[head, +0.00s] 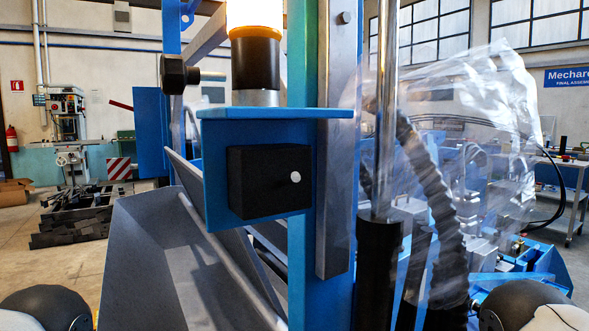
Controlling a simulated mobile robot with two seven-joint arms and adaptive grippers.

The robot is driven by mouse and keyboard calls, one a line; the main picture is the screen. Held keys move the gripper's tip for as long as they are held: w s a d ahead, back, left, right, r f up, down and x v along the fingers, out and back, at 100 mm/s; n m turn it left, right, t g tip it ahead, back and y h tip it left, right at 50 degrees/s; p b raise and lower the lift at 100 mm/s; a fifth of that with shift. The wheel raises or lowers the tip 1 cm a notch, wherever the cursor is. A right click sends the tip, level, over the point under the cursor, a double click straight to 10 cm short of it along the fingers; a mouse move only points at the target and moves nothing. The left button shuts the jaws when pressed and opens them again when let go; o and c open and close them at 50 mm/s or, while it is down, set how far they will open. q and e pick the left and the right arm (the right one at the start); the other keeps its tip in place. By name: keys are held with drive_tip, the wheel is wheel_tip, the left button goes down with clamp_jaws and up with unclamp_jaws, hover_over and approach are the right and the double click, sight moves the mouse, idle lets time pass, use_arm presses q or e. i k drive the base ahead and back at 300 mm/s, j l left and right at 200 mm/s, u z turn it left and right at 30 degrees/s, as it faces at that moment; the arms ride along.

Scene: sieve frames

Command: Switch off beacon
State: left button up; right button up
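The beacon (255,14) stands at the top centre and is cut off by the upper picture edge. Its lens glows bright white-yellow with an orange lower rim, so it looks lit. It sits on a black and grey base (255,64) above a blue bracket (216,170). A black box (262,190) is fixed to the bracket's front face. A small round white button or knob (295,177) sticks out of the box's right half. Neither gripper is in view; only dark rounded parts of my arms show in the lower corners.
A blue post (309,290) and grey rail stand behind the bracket. A grey metal chute (150,250) lies lower left. A vertical rod (387,120), corrugated hose (430,190) and clear plastic sheet (480,110) are at right. The space in front of the box looks clear.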

sight(293, 178)
drive_tip(key=k+j+z, duration=0.35)
drive_tip(key=j+z, duration=0.15)
drive_tip(key=k+l+z, duration=0.25)
drive_tip(key=i+l, duration=0.05)
drive_tip(key=i, duration=0.05)
